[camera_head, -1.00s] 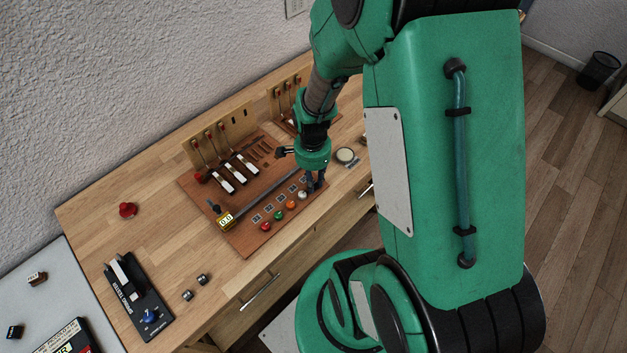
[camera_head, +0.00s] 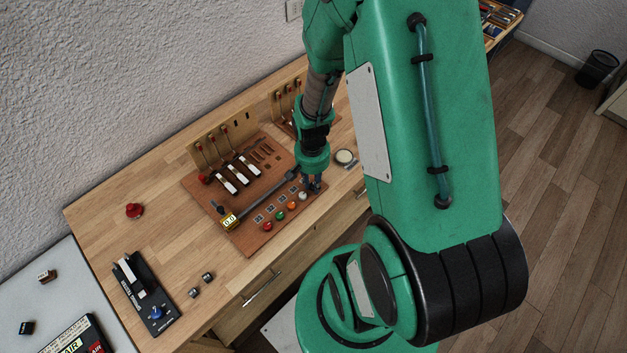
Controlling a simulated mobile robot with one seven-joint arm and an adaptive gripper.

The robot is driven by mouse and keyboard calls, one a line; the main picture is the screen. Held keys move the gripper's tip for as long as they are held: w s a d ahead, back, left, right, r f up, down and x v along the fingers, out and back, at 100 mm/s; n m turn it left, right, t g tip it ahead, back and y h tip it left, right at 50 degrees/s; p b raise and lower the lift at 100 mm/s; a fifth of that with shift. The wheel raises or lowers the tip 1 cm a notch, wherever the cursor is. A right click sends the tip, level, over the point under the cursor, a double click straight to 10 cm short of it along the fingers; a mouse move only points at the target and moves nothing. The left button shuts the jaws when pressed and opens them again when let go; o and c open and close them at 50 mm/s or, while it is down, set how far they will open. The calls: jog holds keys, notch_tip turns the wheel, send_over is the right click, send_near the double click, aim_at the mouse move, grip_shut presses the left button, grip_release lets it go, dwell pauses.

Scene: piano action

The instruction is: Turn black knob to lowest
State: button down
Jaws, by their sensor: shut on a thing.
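A brown wooden panel (camera_head: 250,247) lies on the workbench with a row of coloured knobs along its front edge: red (camera_head: 268,226), green (camera_head: 280,216), orange (camera_head: 292,206) and white (camera_head: 302,196). My gripper (camera_head: 312,186) points down at the right end of this row, just beyond the white knob. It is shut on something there. The black knob is not clearly visible; its place at the end of the row is covered by my dark fingers. I cannot tell how the knob is turned.
A grey bar with a yellow display reading about 0.0 (camera_head: 229,219) lies across the panel. White-topped piano keys (camera_head: 238,173) and upright hammers stand behind. A round tin (camera_head: 344,157) sits right of my gripper. A black device (camera_head: 148,292) and a red knob-like piece (camera_head: 134,210) are at left.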

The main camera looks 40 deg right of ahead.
aim_at(313, 185)
jog(key=n+p, duration=0.1)
jog(key=n, duration=0.2)
jog(key=shift+r+n, duration=0.1)
jog(key=shift+n, duration=0.3)
jog(key=shift+n+p, duration=0.7)
jog(key=shift+n, duration=0.8)
jog(key=c, duration=1.8)
grip_release()
jog(key=shift+c, duration=0.2)
notch_tip(313, 185, up, 12)
jog(key=shift+a, duration=0.15)
